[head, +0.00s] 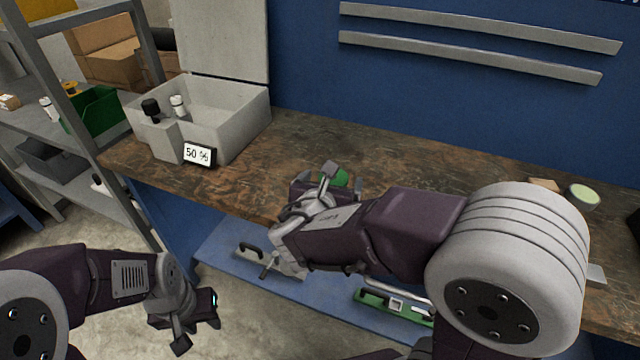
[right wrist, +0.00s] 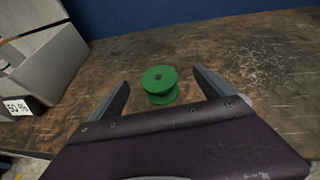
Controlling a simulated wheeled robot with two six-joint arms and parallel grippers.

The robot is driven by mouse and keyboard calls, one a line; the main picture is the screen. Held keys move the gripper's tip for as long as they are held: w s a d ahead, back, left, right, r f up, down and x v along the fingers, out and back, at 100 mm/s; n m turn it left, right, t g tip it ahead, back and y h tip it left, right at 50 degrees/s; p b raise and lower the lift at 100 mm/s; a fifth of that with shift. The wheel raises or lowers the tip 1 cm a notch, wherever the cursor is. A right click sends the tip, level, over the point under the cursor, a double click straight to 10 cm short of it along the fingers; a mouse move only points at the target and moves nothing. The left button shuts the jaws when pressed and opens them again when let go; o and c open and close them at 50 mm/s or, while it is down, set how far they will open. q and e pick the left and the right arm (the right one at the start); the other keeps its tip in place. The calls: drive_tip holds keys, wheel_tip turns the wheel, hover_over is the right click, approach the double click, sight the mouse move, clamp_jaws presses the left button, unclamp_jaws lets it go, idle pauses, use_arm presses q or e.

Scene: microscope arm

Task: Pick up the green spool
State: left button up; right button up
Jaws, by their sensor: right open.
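The green spool (right wrist: 160,84) stands upright on the brown work table in the right wrist view, with a dark hole in its top. In the head view only part of the spool (head: 341,178) shows behind my right gripper (head: 314,180). My left gripper (head: 196,323) is open and empty, low in front of the table at the left.
A grey bin (head: 236,125) with a "50 %" sign (head: 199,154) stands left on the table (head: 400,165). A pale green round thing (head: 584,197) lies at the right. A lower blue shelf (head: 225,258) holds tools. A blue wall (head: 450,110) closes the back.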

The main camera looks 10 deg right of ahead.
sight(333, 182)
drive_tip(key=shift+s+a+f+t+b, duration=0.35)
drive_tip(key=shift+s+a+f, duration=0.2)
drive_tip(key=shift+s+a, duration=0.25)
drive_tip(key=shift+w+f, duration=0.15)
drive_tip(key=shift+w, duration=0.1)
drive_tip(key=shift+w+d+f+y+b, duration=0.15)
drive_tip(key=shift+w+d+f+b, duration=0.2)
drive_tip(key=shift+w, duration=0.25)
drive_tip(key=shift+w+d+f+y+b, duration=0.2)
drive_tip(key=shift+w+d+f, duration=0.1)
drive_tip(key=shift+w, duration=0.25)
drive_tip(key=shift+w+d, duration=0.15)
drive_tip(key=shift+w, duration=0.25)
drive_tip(key=shift+w+d+f, duration=0.1)
drive_tip(key=shift+w+f, duration=0.1)
drive_tip(key=shift+f, duration=0.1)
drive_tip(key=b+x, duration=0.1)
drive_tip(key=x, duration=0.3)
drive_tip(key=shift+s+d+f+b, duration=0.1)
drive_tip(key=shift+d+f+b, duration=0.05)
drive_tip(key=shift+d+b, duration=0.15)
drive_tip(key=shift+w, duration=0.25)
use_arm(q)
drive_tip(key=f, duration=0.2)
drive_tip(key=s+f, duration=0.1)
drive_tip(key=f, duration=0.1)
drive_tip(key=shift+d, duration=0.2)
